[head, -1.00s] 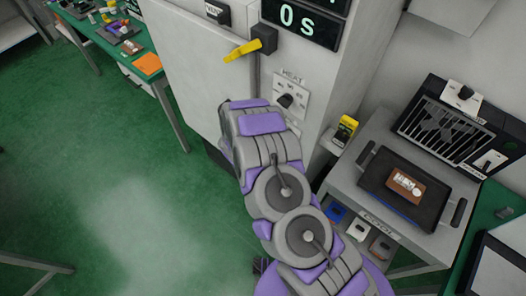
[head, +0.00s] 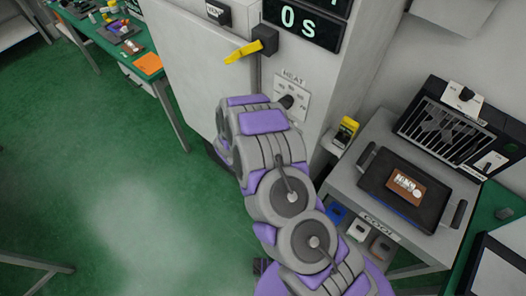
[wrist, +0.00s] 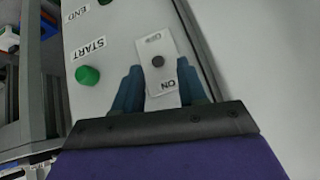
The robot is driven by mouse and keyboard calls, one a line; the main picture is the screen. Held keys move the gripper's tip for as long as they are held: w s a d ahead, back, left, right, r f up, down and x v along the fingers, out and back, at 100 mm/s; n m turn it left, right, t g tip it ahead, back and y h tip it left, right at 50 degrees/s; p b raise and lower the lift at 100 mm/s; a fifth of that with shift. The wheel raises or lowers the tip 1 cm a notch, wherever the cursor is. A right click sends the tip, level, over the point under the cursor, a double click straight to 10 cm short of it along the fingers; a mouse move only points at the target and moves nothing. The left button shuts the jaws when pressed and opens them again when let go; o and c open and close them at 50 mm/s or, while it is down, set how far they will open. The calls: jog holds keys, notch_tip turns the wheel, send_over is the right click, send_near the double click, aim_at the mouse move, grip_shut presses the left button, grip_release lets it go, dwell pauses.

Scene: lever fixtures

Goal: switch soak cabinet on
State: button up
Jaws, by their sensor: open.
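The soak cabinet appears to be the tall pale cabinet (head: 190,60) with a yellow door handle (head: 243,52) and a HEAT dial (head: 290,101) in the head view. In the wrist view, a white switch plate (wrist: 153,46) bears a small dark round knob (wrist: 158,61). An ON label is at the plate's lower end, and a small blurred label is at its upper end. My gripper (wrist: 159,76) is open, with its blue-grey fingers on either side of the plate's lower part. Contact cannot be told. My arm hides the gripper in the head view.
A green button (wrist: 87,76) marked START sits left of the switch plate, with END marked above. In the head view, a grey cart (head: 345,185) with a black tray (head: 375,185) stands right of the arm. Green floor on the left is open.

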jog(key=p+v, duration=0.1)
jog(key=v, duration=1.3)
jog(key=shift+p, duration=0.35)
jog(key=shift+w, duration=0.1)
jog(key=w+a+r+n+y+b, duration=0.1)
jog(key=w+a+r+n+y, duration=0.15)
jog(key=a+r+y, duration=0.5)
jog(key=s+d+r+n+g+y+b, duration=0.15)
jog(key=s+r+n, duration=0.3)
jog(key=r, duration=0.85)
jog(key=s+d+r+n+g+h+b, duration=0.1)
jog(key=s+d+r+g+h, duration=0.1)
jog(key=s+d, duration=1.1)
jog(key=s+d+r+n+g+h+b, duration=0.1)
jog(key=s+d+g, duration=0.4)
jog(key=s+d, duration=0.9)
jog(key=shift+s+d+r+h+b, duration=0.35)
jog(key=shift+s+r+h, duration=0.3)
jog(key=shift+s+h, duration=0.35)
